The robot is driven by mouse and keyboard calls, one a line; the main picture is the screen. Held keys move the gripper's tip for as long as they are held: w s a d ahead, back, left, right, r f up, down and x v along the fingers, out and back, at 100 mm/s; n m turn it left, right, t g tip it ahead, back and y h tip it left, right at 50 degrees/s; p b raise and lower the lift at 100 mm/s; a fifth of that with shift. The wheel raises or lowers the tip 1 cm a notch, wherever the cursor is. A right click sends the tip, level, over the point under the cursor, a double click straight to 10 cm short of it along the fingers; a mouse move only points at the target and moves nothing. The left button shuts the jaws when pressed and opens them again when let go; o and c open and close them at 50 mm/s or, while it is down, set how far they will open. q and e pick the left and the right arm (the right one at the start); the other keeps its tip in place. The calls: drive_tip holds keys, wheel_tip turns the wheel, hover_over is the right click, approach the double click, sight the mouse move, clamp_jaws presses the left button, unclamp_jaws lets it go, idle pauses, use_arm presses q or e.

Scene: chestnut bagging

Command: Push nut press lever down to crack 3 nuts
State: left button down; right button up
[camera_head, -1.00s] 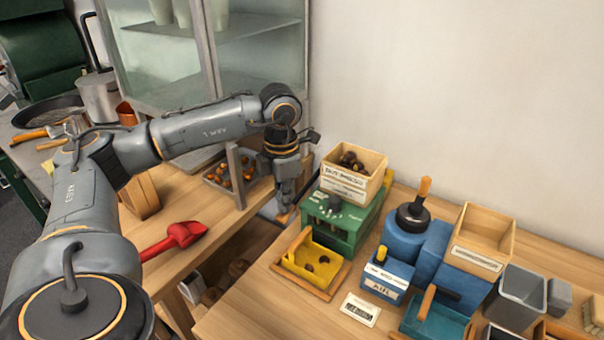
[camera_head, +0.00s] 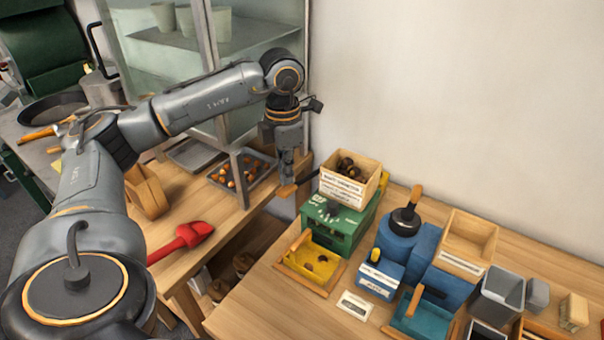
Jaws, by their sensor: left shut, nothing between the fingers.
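The green nut press (camera_head: 345,226) stands at the left of the right-hand bench. A wooden box (camera_head: 352,191) with several brown nuts (camera_head: 348,168) sits on top. A yellow tray (camera_head: 299,261) with a few nut pieces is in front. My left gripper (camera_head: 287,181) points down, shut, just left of the press and its box. A short wooden-coloured piece (camera_head: 288,190), seemingly the lever's handle, is right at its fingertips; contact cannot be told. The rest of the lever is hidden or too small to make out. My right gripper is not in view.
A blue machine (camera_head: 401,240) with an upright handle and an empty wooden box (camera_head: 468,240) stand to the right. A red scoop (camera_head: 182,240) and a tray of nuts (camera_head: 242,174) lie on the left bench. A glass cabinet (camera_head: 230,60) stands behind my arm.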

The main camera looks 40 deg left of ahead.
sight(286, 188)
use_arm(q)
drive_tip(key=shift+f, duration=0.1)
idle(0.3)
drive_tip(key=shift+f+b, duration=0.85)
drive_tip(key=shift+f, duration=0.2)
drive_tip(key=shift+s+f+b, duration=0.1)
drive_tip(key=shift+f+b, duration=0.75)
drive_tip(key=shift+f, duration=0.25)
drive_tip(key=shift+s+f+b, duration=0.15)
drive_tip(key=shift+f+b, duration=0.75)
drive_tip(key=shift+f, duration=0.25)
drive_tip(key=shift+s+f+b, duration=0.15)
drive_tip(key=shift+f+b, duration=0.75)
drive_tip(key=shift+f, duration=0.2)
drive_tip(key=shift+d+f, duration=0.1)
